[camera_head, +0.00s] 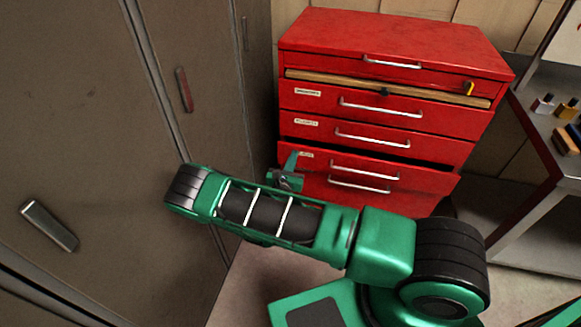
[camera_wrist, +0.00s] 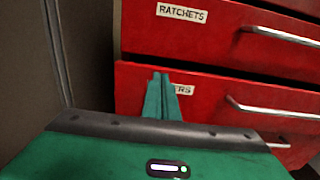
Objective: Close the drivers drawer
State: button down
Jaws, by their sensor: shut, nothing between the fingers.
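A red tool chest holds a drawer (camera_head: 420,184) that stands out a little, with a dark gap above its front. In the wrist view this drawer (camera_wrist: 215,120) has a label ending in "ERS", its first letters hidden behind my fingers, and a silver handle. The drawer above it, labelled "RATCHETS" (camera_wrist: 182,13), sits further back. My gripper (camera_head: 293,157) is shut and empty at the left end of the drawer front. In the wrist view my gripper (camera_wrist: 160,78) covers part of the label; I cannot tell whether it touches the front.
Grey cabinets (camera_head: 90,110) stand close on the left of the chest. A metal bench (camera_head: 535,215) with small items is on the right. The chest's upper drawers (camera_head: 350,122) look shut. A wooden strip (camera_head: 330,84) with a yellow-handled item (camera_head: 468,88) shows below the top drawer.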

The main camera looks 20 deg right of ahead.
aim_at(297, 148)
jog(key=shift+x, duration=0.9)
jog(key=x, duration=0.4)
jog(key=shift+w+d, duration=0.1)
jog(key=shift+w+r, duration=0.15)
jog(key=shift+w, duration=0.05)
